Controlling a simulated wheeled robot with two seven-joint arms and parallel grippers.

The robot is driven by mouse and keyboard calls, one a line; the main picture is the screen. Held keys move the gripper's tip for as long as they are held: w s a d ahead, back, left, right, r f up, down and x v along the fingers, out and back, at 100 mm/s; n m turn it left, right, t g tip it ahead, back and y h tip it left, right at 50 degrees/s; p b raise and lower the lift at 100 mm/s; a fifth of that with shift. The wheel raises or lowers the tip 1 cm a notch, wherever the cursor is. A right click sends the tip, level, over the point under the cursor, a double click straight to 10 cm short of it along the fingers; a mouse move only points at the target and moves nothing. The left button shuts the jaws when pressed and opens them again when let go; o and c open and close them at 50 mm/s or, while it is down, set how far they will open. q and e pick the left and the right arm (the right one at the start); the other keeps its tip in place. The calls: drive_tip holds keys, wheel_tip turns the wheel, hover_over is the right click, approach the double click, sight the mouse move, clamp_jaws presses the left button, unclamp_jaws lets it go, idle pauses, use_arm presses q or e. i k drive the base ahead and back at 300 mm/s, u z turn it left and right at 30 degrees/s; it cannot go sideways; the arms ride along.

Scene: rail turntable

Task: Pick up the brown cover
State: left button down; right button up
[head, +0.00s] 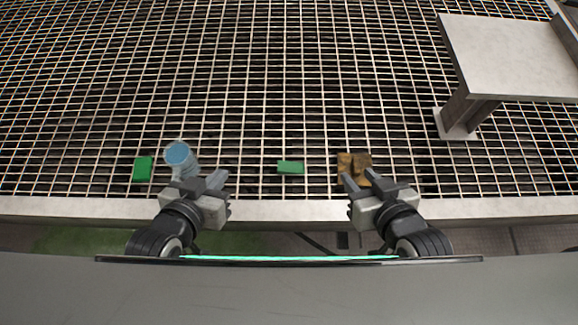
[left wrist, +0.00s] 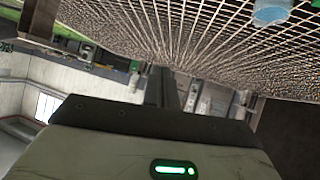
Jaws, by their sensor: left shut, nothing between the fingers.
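The brown cover (head: 345,161) lies on the metal grating near its front edge, right of centre in the head view. It shows as brown, blocky shapes, and its near part is hidden behind my right gripper (head: 367,182). That gripper is at its near side; I cannot tell whether they touch or whether the fingers are open. My left gripper (head: 210,182) is shut and empty, well to the left of the cover, near a blue cylindrical object. Its fingers also show dark in the left wrist view (left wrist: 164,88).
The blue object (head: 179,153) and a green block (head: 143,169) are at the left; the blue one also shows in the left wrist view (left wrist: 271,11). Another green block (head: 290,167) lies between my grippers. A grey raised platform (head: 510,55) stands at the right. The grating (head: 250,70) behind is clear.

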sight(355, 165)
drive_tip(key=u, duration=2.2)
drive_tip(key=k, duration=1.5)
drive_tip(key=z, duration=1.6)
drive_tip(key=i, duration=0.5)
drive_tip(key=u, duration=0.05)
